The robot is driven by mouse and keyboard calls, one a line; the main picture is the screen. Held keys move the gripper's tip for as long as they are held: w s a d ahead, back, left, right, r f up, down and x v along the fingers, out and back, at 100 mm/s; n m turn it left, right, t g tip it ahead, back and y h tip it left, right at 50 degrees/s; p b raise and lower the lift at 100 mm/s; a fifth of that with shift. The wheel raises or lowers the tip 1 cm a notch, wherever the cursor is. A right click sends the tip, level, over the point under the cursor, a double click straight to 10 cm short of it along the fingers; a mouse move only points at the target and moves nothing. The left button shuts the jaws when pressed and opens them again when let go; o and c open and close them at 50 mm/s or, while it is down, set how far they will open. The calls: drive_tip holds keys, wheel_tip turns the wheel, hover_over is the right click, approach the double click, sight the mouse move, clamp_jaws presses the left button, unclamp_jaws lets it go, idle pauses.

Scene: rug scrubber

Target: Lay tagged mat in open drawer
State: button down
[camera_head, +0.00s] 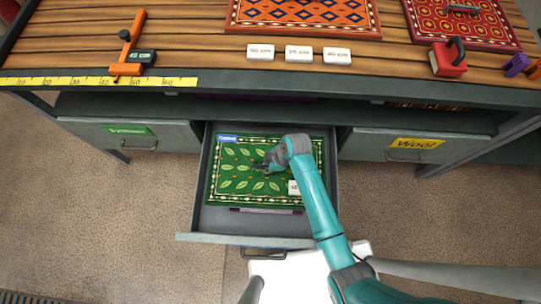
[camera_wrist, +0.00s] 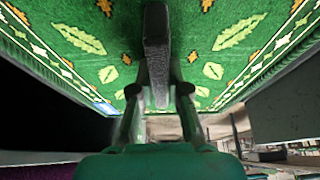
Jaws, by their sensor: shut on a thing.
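A green mat (camera_head: 238,180) with pale leaves and a patterned border lies flat inside the outline of the open middle drawer (camera_head: 203,218). It has a blue tag (camera_head: 227,138) at its back left corner and a white tag (camera_head: 294,187) near its front right. My gripper (camera_head: 268,163) is over the middle of the mat. In the wrist view, my gripper (camera_wrist: 157,95) is shut on a dark grey bar, which looks like the mat's handle (camera_wrist: 156,45). The green mat (camera_wrist: 215,60) fills the top of that view. I cannot tell whether it touches the drawer floor.
Shut drawers flank the open one: a green-labelled drawer (camera_head: 165,133) at left and a yellow-labelled "Wool" drawer (camera_head: 365,143) at right. The wooden worktop (camera_head: 190,45) above holds patterned mats, white blocks (camera_head: 299,52), a red handled block (camera_head: 448,60) and a yellow ruler (camera_head: 60,82).

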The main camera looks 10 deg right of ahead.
wheel_tip(320, 180, down, 9)
drive_tip(key=shift+r, duration=0.1)
idle(0.4)
drive_tip(key=shift+f, duration=0.5)
drive_tip(key=c, duration=1.2)
unclamp_jaws()
drive_tip(key=shift+o, duration=0.2)
drive_tip(key=shift+r, duration=0.4)
drive_tip(key=v, duration=1.2)
